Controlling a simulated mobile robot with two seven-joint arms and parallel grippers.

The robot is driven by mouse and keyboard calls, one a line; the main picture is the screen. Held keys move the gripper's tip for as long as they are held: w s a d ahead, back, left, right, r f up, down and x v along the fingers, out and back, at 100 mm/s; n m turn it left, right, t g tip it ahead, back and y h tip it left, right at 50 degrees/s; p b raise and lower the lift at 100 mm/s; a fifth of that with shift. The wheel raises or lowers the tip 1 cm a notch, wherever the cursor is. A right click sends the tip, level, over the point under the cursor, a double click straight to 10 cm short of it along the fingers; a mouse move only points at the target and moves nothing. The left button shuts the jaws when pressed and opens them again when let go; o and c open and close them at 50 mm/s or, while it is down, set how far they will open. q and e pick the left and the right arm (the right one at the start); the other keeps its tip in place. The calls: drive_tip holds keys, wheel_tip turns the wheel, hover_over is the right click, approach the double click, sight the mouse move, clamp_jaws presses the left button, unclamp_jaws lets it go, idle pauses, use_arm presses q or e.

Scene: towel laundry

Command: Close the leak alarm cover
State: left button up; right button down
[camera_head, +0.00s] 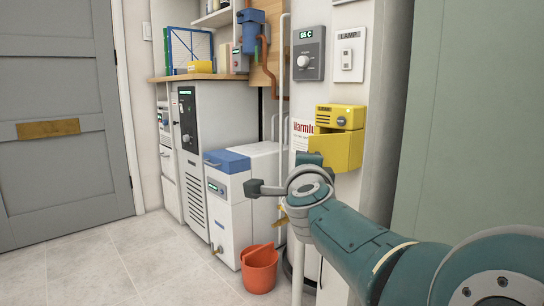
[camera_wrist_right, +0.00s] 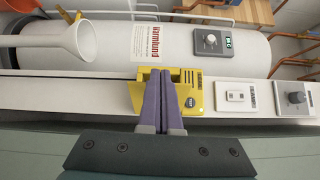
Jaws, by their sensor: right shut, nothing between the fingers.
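My right gripper's purple fingers are together and empty, in front of the alarm; contact cannot be told. In the head view my right wrist hides the fingers. My left gripper is not in view.
A grey dial unit (camera_head: 308,54) and a lamp switch (camera_head: 348,54) sit above the alarm. A white machine with a blue lid (camera_head: 227,161) and an orange bucket (camera_head: 259,270) stand left of my arm. The tiled floor (camera_head: 90,270) at left is clear.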

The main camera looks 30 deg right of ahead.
drive_tip(key=b, duration=0.1)
drive_tip(key=w+m+g+h+b, duration=0.1)
drive_tip(key=shift+w+d+h+b, duration=0.1)
drive_tip(key=shift+w+h+b, duration=0.15)
drive_tip(key=shift+h+b, duration=0.1)
drive_tip(key=shift+w, duration=0.15)
idle(0.5)
idle(0.4)
